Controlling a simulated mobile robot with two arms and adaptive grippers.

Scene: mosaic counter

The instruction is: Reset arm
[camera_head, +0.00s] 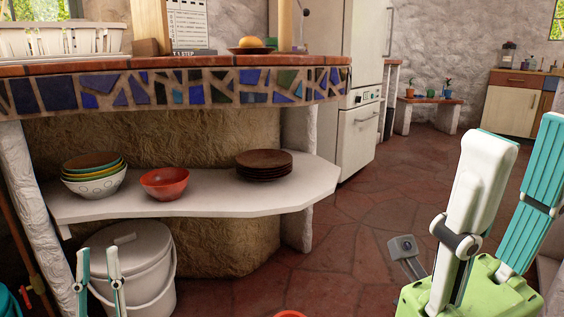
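My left gripper (98,252) shows at the bottom left, in front of a white lidded bucket. Its two slim teal-and-white fingers point up and stand apart, with nothing between them. My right gripper (522,140) is large and close at the right edge. It has a green body, and its white finger and ribbed teal finger point up with an empty gap between them. Neither gripper touches any object that I can see. The forearms are mostly outside the picture.
A white shelf (214,203) holds stacked bowls (94,184), a red bowl (165,184) and brown plates (264,164). The mosaic counter (205,67) is above; the white bucket (142,262) stands below. Tiled floor (350,235) is clear in the middle.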

